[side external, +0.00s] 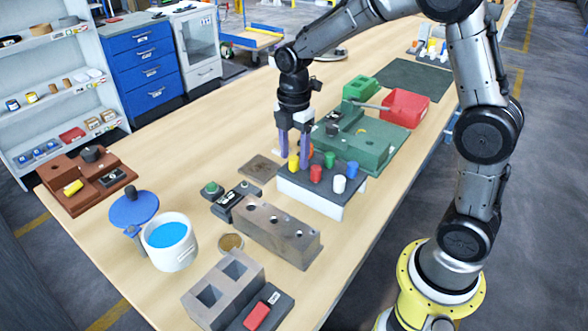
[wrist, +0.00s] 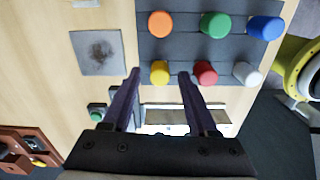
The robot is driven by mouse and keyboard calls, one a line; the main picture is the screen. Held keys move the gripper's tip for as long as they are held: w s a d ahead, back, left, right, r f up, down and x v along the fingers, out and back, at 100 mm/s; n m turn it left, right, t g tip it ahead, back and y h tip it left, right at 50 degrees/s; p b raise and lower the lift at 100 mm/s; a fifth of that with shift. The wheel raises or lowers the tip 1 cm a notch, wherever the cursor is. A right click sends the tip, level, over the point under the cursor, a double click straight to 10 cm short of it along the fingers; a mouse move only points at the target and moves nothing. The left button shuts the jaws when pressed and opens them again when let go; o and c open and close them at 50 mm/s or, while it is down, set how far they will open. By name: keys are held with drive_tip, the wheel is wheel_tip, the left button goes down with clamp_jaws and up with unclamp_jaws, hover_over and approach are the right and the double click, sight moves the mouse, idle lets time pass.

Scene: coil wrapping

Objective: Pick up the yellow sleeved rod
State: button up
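The yellow sleeved rod (side external: 293,164) stands upright in a dark-topped, white-sided rack (side external: 310,198), at the left end of the front row. In the wrist view the yellow rod (wrist: 160,73) shows between the two fingertips. My gripper (side external: 294,160) points down over that corner of the rack. Its purple fingers are apart, one on each side of the rod; it also shows in the wrist view (wrist: 159,76). I see no clear contact between fingers and rod, and cannot tell exactly how far down the fingers reach.
A red rod (wrist: 205,73) stands close beside the right finger, then a white one (wrist: 245,73). Orange (wrist: 161,23), green (wrist: 215,25) and blue (wrist: 265,27) rods form the other row. A green fixture (side external: 375,147) lies behind the rack; a drilled metal block (side external: 272,235) stands in front.

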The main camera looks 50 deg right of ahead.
clamp_jaws()
idle(1.2)
